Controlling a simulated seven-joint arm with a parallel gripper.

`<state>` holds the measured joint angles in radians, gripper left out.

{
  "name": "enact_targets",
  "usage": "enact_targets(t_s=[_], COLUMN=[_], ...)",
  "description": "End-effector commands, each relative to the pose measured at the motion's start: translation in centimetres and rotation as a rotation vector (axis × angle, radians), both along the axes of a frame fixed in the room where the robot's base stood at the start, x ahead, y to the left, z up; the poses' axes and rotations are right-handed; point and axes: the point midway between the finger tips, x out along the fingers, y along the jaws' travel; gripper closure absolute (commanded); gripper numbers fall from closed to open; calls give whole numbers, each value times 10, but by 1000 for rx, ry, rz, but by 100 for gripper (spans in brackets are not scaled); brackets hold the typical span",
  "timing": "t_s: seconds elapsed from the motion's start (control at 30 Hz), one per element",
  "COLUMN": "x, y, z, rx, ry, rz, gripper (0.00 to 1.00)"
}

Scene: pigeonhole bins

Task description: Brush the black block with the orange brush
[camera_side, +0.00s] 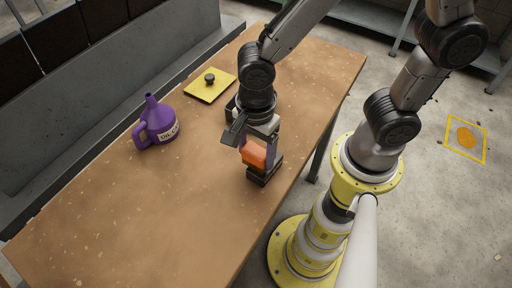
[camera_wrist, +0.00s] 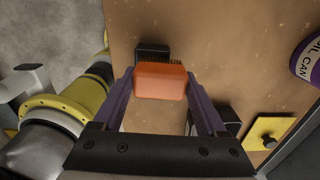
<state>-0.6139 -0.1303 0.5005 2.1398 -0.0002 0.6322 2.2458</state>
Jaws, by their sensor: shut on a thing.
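My gripper (camera_side: 258,146) is shut on the orange brush (camera_side: 254,156), which sits between its fingertips. In the wrist view the brush (camera_wrist: 161,82) spans the gap between the two purple fingers, with dark bristles along its far edge. The black block (camera_side: 266,174) stands on the table just under the brush. In the wrist view the block (camera_wrist: 152,48) shows partly behind the bristles. The brush is at or just above the block; I cannot tell whether the bristles touch it.
A purple oil can (camera_side: 157,122) stands on the table to the left. A yellow plate with a black knob (camera_side: 210,84) lies farther back. Another dark object (camera_wrist: 228,117) lies near my right finger in the wrist view, partly hidden. The table's (camera_side: 130,215) front left is clear.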

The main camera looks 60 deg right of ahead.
Motion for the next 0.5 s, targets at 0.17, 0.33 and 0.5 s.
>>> enact_targets(t_s=[0.17,0.33,0.5], x=[0,-6,-18], y=[0,1,2], z=[-2,-1,0], rx=[1,1,1], ry=[-1,-1,-1], rz=[0,1,3], gripper=[78,78,78])
